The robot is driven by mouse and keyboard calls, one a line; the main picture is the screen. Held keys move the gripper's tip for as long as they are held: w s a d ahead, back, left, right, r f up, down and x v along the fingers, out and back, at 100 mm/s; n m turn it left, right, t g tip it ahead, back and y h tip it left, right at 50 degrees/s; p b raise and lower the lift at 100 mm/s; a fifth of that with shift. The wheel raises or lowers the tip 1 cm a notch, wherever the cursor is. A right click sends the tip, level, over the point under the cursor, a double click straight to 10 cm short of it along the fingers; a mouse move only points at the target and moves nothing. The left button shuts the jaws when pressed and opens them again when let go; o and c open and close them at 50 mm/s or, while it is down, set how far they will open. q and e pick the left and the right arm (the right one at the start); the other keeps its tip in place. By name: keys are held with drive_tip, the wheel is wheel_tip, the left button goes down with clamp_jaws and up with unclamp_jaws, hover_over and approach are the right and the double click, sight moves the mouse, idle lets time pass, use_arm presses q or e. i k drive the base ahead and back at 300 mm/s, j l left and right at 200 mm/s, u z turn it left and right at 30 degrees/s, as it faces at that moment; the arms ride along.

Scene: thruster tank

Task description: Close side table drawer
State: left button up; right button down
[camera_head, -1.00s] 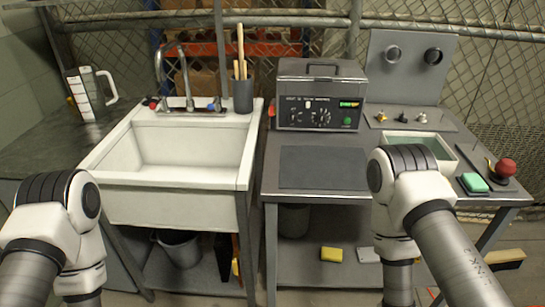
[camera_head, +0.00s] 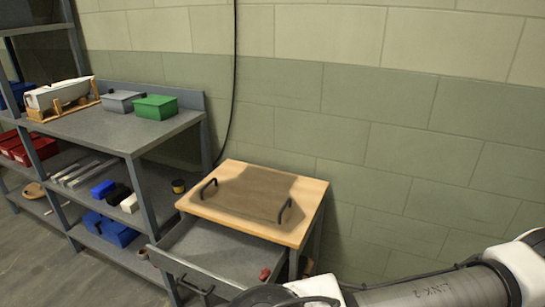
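The side table (camera_head: 311,194) stands against the tiled wall, with a light wooden top. Its grey drawer (camera_head: 213,245) is pulled out toward me below the top. A dark bar handle (camera_head: 196,284) is on the drawer's front. A small red object (camera_head: 265,274) lies at the drawer's right side. One of my arms crosses the lower right, in front of part of the table. Neither gripper's fingers show in the head view.
To the left is a grey shelf bench (camera_head: 120,131) holding a green box (camera_head: 155,107), a grey box (camera_head: 122,101) and several bins. Grey floor (camera_head: 40,262) is open at the lower left.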

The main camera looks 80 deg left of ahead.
sight(223, 260)
drive_tip(key=u, duration=3.35)
drive_tip(key=l+z, duration=0.1)
drive_tip(key=l, duration=0.15)
drive_tip(key=i, duration=0.05)
